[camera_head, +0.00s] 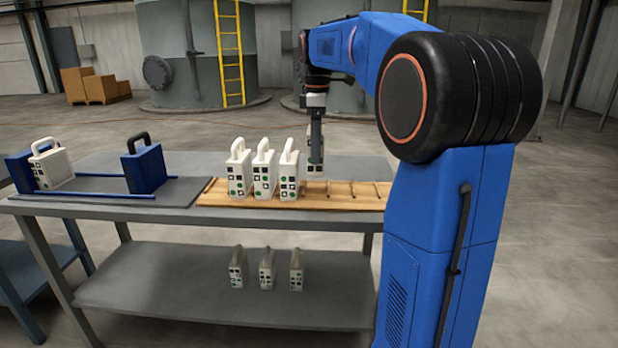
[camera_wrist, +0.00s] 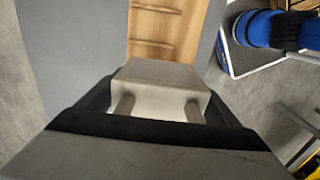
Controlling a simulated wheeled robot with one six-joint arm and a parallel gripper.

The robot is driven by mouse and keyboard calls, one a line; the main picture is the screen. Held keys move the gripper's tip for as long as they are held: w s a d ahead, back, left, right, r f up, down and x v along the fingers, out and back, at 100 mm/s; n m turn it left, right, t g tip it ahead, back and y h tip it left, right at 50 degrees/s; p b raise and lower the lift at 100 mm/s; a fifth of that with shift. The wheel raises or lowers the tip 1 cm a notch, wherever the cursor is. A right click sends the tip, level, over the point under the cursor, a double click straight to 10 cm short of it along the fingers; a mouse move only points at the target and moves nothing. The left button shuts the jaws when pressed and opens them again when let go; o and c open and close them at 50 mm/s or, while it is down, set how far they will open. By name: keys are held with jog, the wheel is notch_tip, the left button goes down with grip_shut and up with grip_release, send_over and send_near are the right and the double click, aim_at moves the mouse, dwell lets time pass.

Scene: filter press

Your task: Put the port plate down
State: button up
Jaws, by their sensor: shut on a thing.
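My gripper (camera_head: 316,112) points down over the wooden rack (camera_head: 345,196) on the bench. It is shut on the handle of a white port plate (camera_head: 315,168), which hangs upright beneath it. In the wrist view the held port plate (camera_wrist: 165,74) shows its pale top and two handle posts, with part of the rack (camera_wrist: 155,30) beyond. The held plate is right of three white plates standing in the rack; the nearest is the third standing plate (camera_head: 289,180). Its lower edge looks higher than theirs in the picture; whether it touches the rack I cannot tell.
The rack's right part has empty slots. At the bench's left is a press frame with blue rails (camera_head: 95,192), a blue end plate (camera_head: 145,170) and a white plate (camera_head: 52,166). Several white plates (camera_head: 266,268) stand on the lower shelf (camera_head: 190,292).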

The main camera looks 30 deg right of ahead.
jog(key=shift+f, duration=3.85)
jog(key=shift+f, duration=0.1)
jog(key=o, duration=1.2)
notch_tip(320, 180, up, 12)
jog(key=shift+r, duration=0.15)
